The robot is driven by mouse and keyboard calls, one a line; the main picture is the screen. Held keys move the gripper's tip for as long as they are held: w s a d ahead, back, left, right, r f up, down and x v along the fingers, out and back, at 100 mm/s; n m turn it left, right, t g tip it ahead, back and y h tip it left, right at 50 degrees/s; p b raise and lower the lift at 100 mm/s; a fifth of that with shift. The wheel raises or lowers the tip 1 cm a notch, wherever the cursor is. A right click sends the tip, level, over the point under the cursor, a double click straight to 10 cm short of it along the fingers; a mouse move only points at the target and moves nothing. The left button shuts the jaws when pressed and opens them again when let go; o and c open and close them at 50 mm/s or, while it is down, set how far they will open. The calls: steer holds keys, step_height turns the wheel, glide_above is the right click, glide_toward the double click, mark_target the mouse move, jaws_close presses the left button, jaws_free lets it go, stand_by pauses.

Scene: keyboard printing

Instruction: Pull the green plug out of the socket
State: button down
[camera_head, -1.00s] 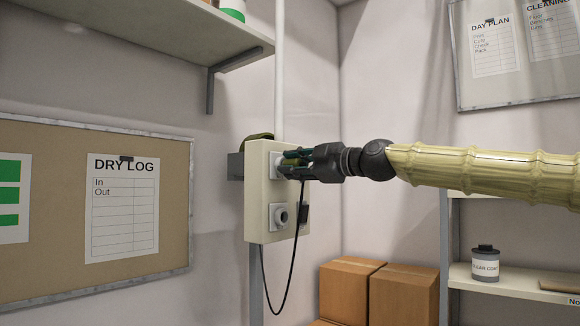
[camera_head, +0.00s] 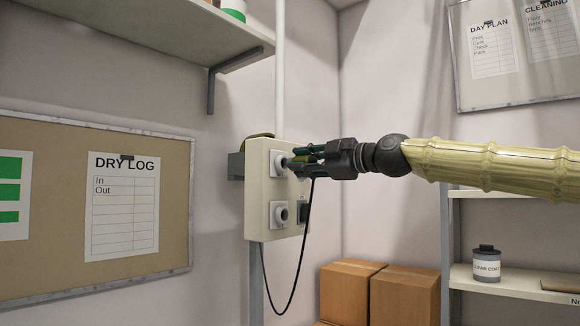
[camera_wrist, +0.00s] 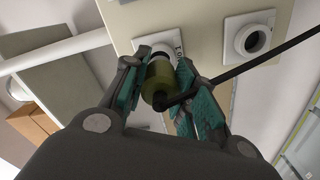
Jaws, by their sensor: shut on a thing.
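The green plug (camera_wrist: 157,84) is olive green with a black cord. My gripper (camera_head: 300,159) is shut on it, with teal-padded fingers on both sides, as the wrist view (camera_wrist: 160,68) shows. The upper socket (camera_head: 279,163) is a round grey-white fitting on the pale wall box (camera_head: 256,190). The plug body stands out in front of this socket, in line with it. The fingers partly hide the plug in the head view. I cannot tell whether the plug's front end is still inside the socket.
A second socket (camera_head: 279,214) sits lower on the box, empty, beside a dark switch (camera_head: 304,213). The black cord (camera_head: 297,275) hangs in a loop below. A shelf (camera_head: 150,40) is at upper left. Cardboard boxes (camera_head: 405,295) stand at lower right.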

stand_by(0.3)
steer(key=s+d+r, duration=0.2)
steer(key=d+r, duration=0.1)
steer(key=shift+s+d, duration=0.1)
steer(key=shift+s, duration=0.1)
stand_by(0.5)
